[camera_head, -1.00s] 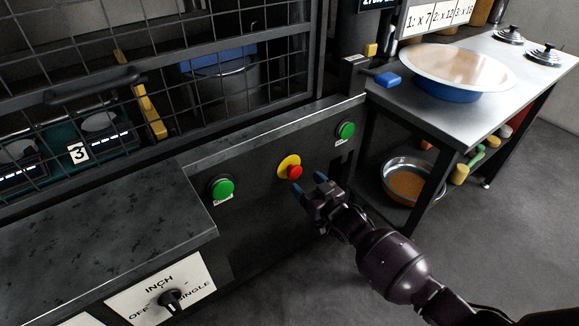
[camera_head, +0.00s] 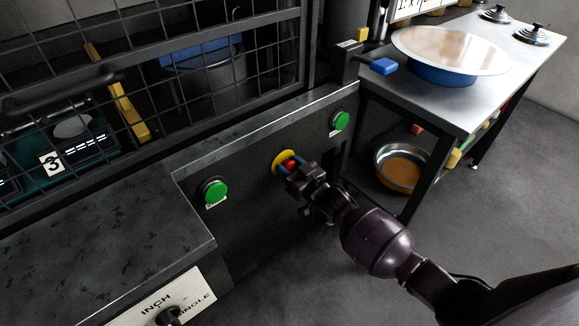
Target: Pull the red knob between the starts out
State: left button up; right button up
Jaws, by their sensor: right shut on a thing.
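The red knob (camera_head: 291,164) sits on a yellow round plate (camera_head: 279,158) on the dark front panel. It is between two green start buttons, one at the left (camera_head: 214,191) and one at the right (camera_head: 340,120). The fingers and hand hide part of the knob and plate. Whether the knob stands out from the plate cannot be told. My left gripper is not in view.
A wire mesh guard (camera_head: 200,85) stands above the panel. A grey ledge (camera_head: 110,245) juts out at the left, over a labelled selector switch (camera_head: 168,315). A metal table (camera_head: 450,100) at the right holds a wide bowl (camera_head: 450,52). Open floor lies below.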

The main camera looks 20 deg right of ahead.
jog(key=c, duration=0.6)
jog(key=shift+s+d+p, duration=0.15)
jog(key=shift+s+p, duration=0.15)
jog(key=shift+s+d+r, duration=0.1)
jog(key=shift+s, duration=0.4)
jog(key=shift+f, duration=0.2)
jog(key=o, duration=1.1)
jog(key=shift+o, duration=1)
jog(key=shift+r, duration=0.1)
